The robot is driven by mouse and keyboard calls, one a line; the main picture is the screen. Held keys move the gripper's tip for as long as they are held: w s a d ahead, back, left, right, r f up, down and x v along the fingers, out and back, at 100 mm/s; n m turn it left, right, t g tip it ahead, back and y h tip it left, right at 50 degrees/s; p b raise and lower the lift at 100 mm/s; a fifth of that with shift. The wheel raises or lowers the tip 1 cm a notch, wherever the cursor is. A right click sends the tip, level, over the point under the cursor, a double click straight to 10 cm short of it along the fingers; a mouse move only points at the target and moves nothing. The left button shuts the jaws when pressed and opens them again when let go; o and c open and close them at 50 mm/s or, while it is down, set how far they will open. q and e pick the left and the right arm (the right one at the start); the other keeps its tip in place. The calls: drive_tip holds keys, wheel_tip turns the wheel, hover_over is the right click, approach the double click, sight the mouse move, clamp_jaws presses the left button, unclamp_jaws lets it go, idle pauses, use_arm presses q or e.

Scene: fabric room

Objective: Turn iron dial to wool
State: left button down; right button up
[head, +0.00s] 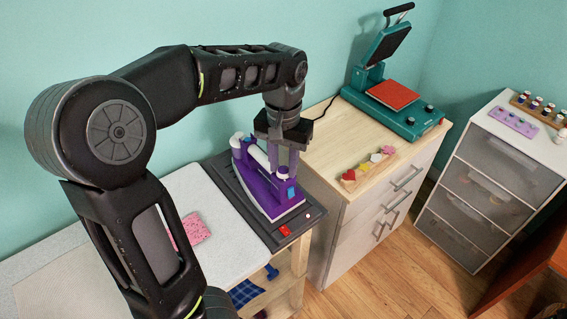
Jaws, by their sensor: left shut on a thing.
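The purple and white iron (262,190) rests on a dark grey rest plate (307,221) at the end of the ironing surface. My left arm comes in from the left and reaches over it. My left gripper (284,168) points down at the right rear part of the iron, shut on a small part there that looks like the dial. The fingers mostly hide the dial, and its setting cannot be read. A small blue part shows on the iron just below the fingertips. My right gripper is not in view.
The white ironing pad (206,202) holds a pink cloth (195,229). A drawer unit (497,170) with thread spools stands further right.

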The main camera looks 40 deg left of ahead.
sight(284, 170)
use_arm(q)
drive_tip(key=m, duration=0.6)
drive_tip(key=shift+m, duration=0.3)
idle(0.4)
drive_tip(key=c, duration=1.1)
unclamp_jaws()
drive_tip(key=shift+o, duration=0.2)
wheel_tip(284, 170, up, 8)
drive_tip(key=shift+f+p, duration=0.1)
drive_tip(key=shift+p, duration=0.25)
